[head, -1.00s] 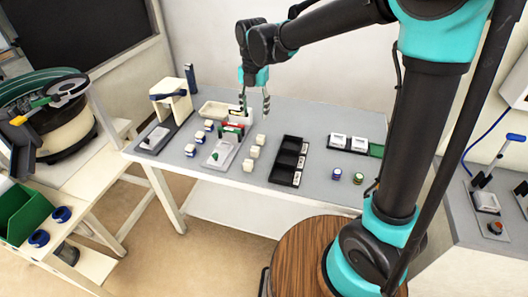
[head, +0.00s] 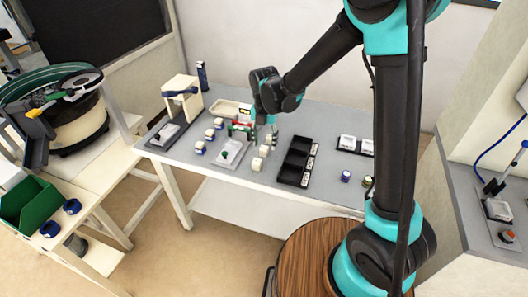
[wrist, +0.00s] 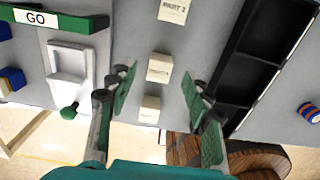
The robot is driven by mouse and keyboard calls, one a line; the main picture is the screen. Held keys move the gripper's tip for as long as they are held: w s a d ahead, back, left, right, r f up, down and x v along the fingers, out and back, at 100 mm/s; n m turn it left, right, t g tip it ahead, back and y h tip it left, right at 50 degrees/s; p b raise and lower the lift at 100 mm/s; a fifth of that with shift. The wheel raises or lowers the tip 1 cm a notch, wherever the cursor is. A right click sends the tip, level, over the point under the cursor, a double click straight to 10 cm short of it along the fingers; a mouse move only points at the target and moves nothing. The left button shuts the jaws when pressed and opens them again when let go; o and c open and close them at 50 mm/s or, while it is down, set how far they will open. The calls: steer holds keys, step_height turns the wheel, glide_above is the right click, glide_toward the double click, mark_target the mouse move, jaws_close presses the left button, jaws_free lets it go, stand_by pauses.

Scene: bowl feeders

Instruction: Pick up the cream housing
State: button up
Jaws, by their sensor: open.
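Three cream housings stand in a column on the grey table, a near one (head: 257,163), a middle one (head: 264,151) and a far one (head: 271,139). The wrist view shows the same column: one labelled block (wrist: 174,10) at the top edge, a middle one (wrist: 160,68) and a lower one (wrist: 149,108). My gripper (head: 263,134) is above the column, open and empty. In the wrist view its fingers (wrist: 164,80) are spread to either side of the middle and lower housings. I cannot tell the exact height gap.
A black compartment tray (head: 291,176) lies right. Cream-and-blue pieces (head: 210,134) stand farther left. Striped round parts (head: 346,176) sit at the right front.

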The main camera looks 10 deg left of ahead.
mark_target(264, 148)
steer(key=shift+s+f, duration=0.1)
steer(key=shift+f, duration=1.5)
steer(key=c, duration=1.1)
